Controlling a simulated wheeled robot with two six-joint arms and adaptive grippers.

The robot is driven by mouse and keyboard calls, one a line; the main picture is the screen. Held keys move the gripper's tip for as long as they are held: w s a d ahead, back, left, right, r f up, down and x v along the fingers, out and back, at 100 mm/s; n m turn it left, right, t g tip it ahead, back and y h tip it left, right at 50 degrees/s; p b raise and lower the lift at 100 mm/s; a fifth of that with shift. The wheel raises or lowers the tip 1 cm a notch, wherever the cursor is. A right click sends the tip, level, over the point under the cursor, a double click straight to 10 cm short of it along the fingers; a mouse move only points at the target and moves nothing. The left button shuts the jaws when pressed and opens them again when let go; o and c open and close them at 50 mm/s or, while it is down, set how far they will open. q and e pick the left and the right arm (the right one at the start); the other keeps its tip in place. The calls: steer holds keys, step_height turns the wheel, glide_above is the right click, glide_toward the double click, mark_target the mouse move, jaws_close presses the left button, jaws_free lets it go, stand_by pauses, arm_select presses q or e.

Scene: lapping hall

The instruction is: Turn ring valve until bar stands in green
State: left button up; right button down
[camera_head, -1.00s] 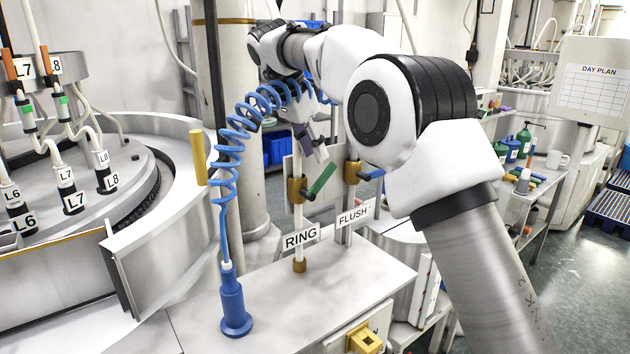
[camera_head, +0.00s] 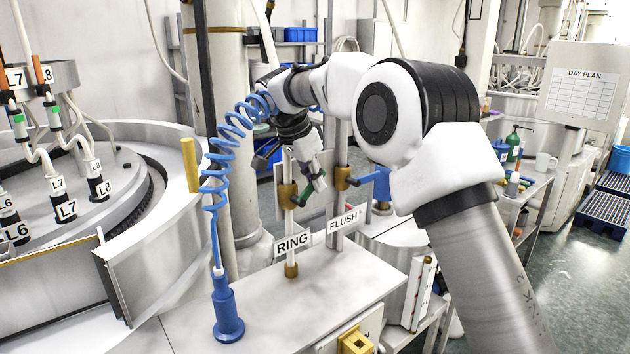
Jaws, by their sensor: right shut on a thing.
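The ring valve is a brass body (camera_head: 287,196) on a thin upright pipe, above the RING sign (camera_head: 292,243). Its short green handle (camera_head: 303,199) slants up to the right from the body. My right gripper (camera_head: 318,181) reaches down from above and is shut on the outer part of the green handle, hiding its end. I cannot make out a green zone or an indicator bar. My left gripper is not in view.
The flush valve (camera_head: 342,177) with its blue handle (camera_head: 374,184) stands close to the right, above the FLUSH sign (camera_head: 343,219). A coiled blue hose (camera_head: 213,182) rises in front from a blue nozzle (camera_head: 227,312) on the pale bench (camera_head: 290,315). The round lapping machine (camera_head: 130,235) fills the left.

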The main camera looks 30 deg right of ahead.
steer(key=shift+a+h, duration=0.1)
steer(key=shift+h, duration=0.2)
steer(key=c, duration=1.3)
jaws_free()
steer(key=shift+f, duration=0.1)
steer(key=v, duration=1.1)
steer(key=shift+w+r, duration=0.1)
steer(key=shift+r, duration=0.35)
